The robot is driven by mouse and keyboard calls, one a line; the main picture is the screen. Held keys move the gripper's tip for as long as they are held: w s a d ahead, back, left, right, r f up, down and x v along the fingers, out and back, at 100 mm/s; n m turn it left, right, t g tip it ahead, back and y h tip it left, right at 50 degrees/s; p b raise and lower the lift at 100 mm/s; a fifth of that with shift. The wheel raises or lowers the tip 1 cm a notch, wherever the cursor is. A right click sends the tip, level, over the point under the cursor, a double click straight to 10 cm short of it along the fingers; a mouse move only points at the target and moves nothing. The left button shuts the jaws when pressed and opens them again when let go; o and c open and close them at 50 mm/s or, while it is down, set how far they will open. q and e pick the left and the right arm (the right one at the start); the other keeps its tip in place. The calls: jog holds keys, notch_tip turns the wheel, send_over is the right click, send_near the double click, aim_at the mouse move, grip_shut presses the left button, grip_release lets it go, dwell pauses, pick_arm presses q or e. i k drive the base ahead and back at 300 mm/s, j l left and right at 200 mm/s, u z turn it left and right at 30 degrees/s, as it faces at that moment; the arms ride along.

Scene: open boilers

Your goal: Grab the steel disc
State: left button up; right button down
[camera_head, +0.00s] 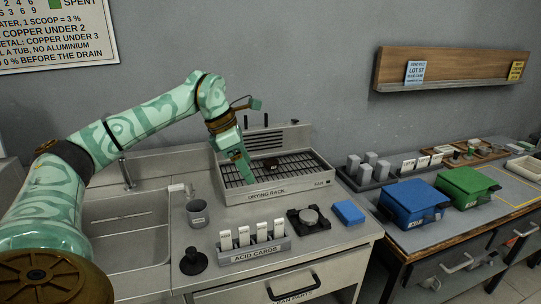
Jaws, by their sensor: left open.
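My left gripper (246,176) reaches in from the left and points down at the left part of the drying rack (285,194). It is open, and I see nothing held in it. A small dark item (271,164) lies on the rack's grid to the right of the gripper, too small to identify. A round grey metal piece (310,215) sits on a black device on the counter in front of the rack. I cannot tell whether either is the steel disc. The gripper hides part of the rack's left side. My right gripper is not in view.
A card holder (254,254) marked ACID CARDS, a grey cup (197,213), a black knobbed tool (193,261) and a blue block (348,213) stand on the counter. A sink (125,232) is at left. Blue (411,203) and green (466,187) boxes stand on the right bench.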

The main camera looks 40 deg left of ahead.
aim_at(268, 163)
jog(key=i+j, duration=0.2)
jog(key=j, duration=0.15)
jog(key=i+j, duration=0.45)
jog(key=j, duration=0.25)
